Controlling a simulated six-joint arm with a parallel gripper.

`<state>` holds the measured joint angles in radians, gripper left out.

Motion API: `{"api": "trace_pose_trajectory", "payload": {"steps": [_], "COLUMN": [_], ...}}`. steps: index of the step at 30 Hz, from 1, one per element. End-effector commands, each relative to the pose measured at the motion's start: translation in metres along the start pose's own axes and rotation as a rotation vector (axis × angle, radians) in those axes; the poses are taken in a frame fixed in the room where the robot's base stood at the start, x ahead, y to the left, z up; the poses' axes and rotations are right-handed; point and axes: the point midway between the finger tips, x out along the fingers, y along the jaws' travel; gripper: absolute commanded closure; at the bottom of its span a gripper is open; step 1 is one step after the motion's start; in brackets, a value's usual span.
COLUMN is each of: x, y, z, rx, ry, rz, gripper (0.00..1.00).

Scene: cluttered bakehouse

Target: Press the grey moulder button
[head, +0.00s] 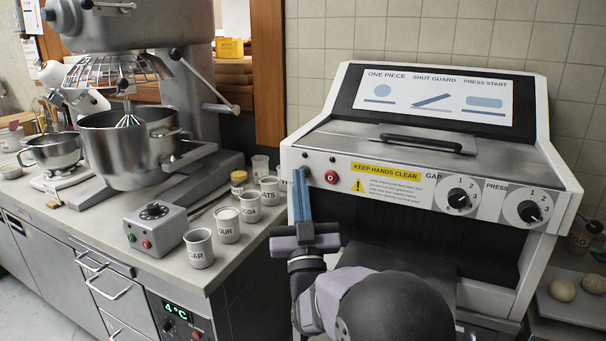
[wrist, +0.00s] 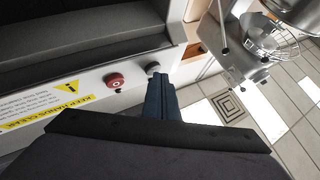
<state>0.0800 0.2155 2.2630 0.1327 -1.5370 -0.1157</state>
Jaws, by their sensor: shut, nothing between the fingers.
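The moulder (head: 420,150) is the white-framed machine at the right of the head view. Its front panel has a red button (head: 331,177), which also shows in the wrist view (wrist: 115,80). The grey button (wrist: 152,68) sits beside the red one in the wrist view; in the head view my fingers cover most or all of it. My gripper (head: 300,172) is shut and empty, its blue fingers pointing up at the panel's left end. In the wrist view the fingertips (wrist: 157,78) are right by the grey button; I cannot tell whether they touch it.
A steel guard with a dark handle (head: 421,143) lies across the moulder's top. Two dials (head: 457,196) sit at the panel's right. A counter to the left holds a large mixer (head: 130,145) and several labelled cups (head: 227,224). Dough balls (head: 562,290) lie at the far right.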

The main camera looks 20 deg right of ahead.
Motion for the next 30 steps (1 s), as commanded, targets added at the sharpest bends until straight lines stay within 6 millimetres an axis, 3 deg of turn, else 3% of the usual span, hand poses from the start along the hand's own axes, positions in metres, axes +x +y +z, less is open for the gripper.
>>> {"api": "trace_pose_trajectory", "payload": {"steps": [17, 30], "x": [0.002, -0.009], "y": [0.002, -0.006], "z": [0.002, -0.005], "rx": [0.000, 0.000], "ry": [-0.002, 0.000], "rz": [0.001, 0.000], "gripper": [1.00, 1.00]}}
